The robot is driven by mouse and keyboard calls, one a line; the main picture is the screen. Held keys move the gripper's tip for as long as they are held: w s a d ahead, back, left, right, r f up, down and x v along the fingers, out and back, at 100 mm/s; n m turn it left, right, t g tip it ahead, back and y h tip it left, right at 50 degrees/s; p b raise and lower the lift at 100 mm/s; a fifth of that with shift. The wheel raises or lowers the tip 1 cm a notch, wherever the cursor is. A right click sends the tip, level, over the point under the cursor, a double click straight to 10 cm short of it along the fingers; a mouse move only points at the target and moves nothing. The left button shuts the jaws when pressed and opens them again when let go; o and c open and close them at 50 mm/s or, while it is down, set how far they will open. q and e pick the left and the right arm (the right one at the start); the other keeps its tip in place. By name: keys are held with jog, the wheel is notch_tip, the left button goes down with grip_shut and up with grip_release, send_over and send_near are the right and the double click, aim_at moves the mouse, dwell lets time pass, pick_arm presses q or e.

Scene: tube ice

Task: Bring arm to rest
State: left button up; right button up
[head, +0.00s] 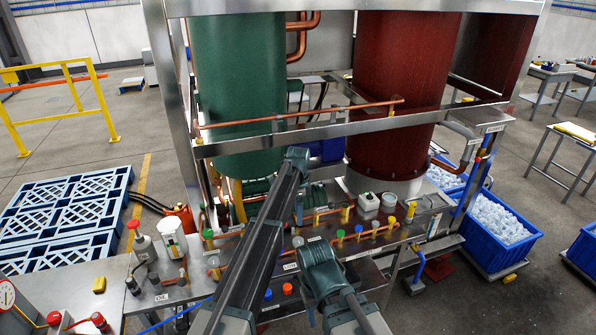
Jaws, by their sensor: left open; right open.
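My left arm reaches up from the bottom centre across the front of the machine. My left gripper (300,208) hangs below its far end, open, close to the copper pipes and coloured valves; its fingers are mostly hidden. My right arm comes in at the bottom, lower and right of the left one. My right gripper (311,314) is low under its bent joint, open and largely hidden by the arm. I see nothing held in either gripper.
A green tank (238,85) and a dark red tank (400,95) stand in a metal frame. Valves (340,238) and bottles (172,238) crowd the bench. Blue crates of ice (507,258) stand at right, blue pallets (60,215) at left. A yellow railing (98,97) stands far left.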

pick_arm(q)
jog(key=s+a+n, duration=0.5)
jog(key=s+a, duration=0.1)
jog(key=s, duration=0.5)
jog(key=s+a+n, duration=0.5)
jog(key=s+n, duration=0.1)
jog(key=s, duration=0.5)
jog(key=s+a+n, duration=0.5)
jog(key=s+a, duration=0.1)
jog(key=s, duration=0.5)
jog(key=s+d+f+m+b, duration=0.1)
jog(key=s+d+f+b, duration=0.2)
jog(key=d+f+b, duration=0.2)
jog(key=s+d+f+m+y+b, duration=0.1)
jog(key=s+d+f+m+b, duration=0.1)
jog(key=d+f+b, duration=0.3)
notch_tip(320, 180, down, 2)
jog(key=shift+s+d+b, duration=0.35)
jog(key=shift+s+b, duration=0.05)
jog(key=shift+b, duration=0.7)
